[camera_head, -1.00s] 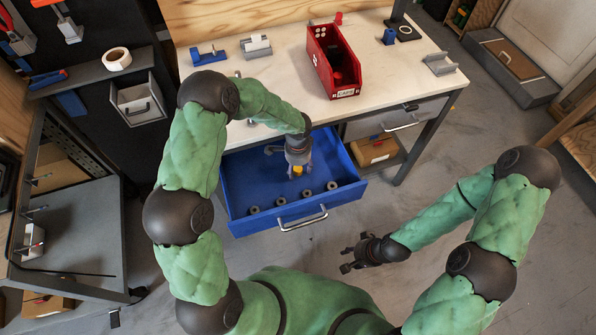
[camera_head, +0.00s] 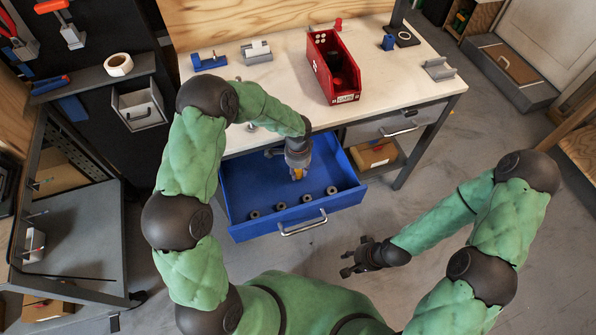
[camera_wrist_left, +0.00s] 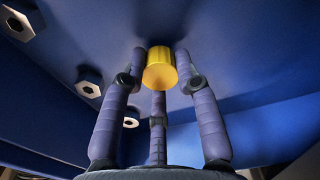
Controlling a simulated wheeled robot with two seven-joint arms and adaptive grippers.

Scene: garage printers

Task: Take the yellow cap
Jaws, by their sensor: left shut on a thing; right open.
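The yellow cap (camera_wrist_left: 160,70) is in the blue drawer (camera_head: 239,190), between the fingers of my left gripper (camera_wrist_left: 160,85), which is shut on it. In the head view, my left gripper (camera_head: 298,172) reaches down into the drawer, and only a bit of the yellow cap (camera_head: 297,175) shows below it. I cannot tell whether the cap touches the drawer floor. My right gripper (camera_head: 355,262) is open and empty, out over the floor to the right of the drawer front.
Several grey nuts (camera_head: 280,207) lie along the drawer's front; some also show in the left wrist view (camera_wrist_left: 88,82). The drawer handle (camera_head: 303,226) faces me. A red bin (camera_head: 320,62) stands on the workbench (camera_head: 275,87) above.

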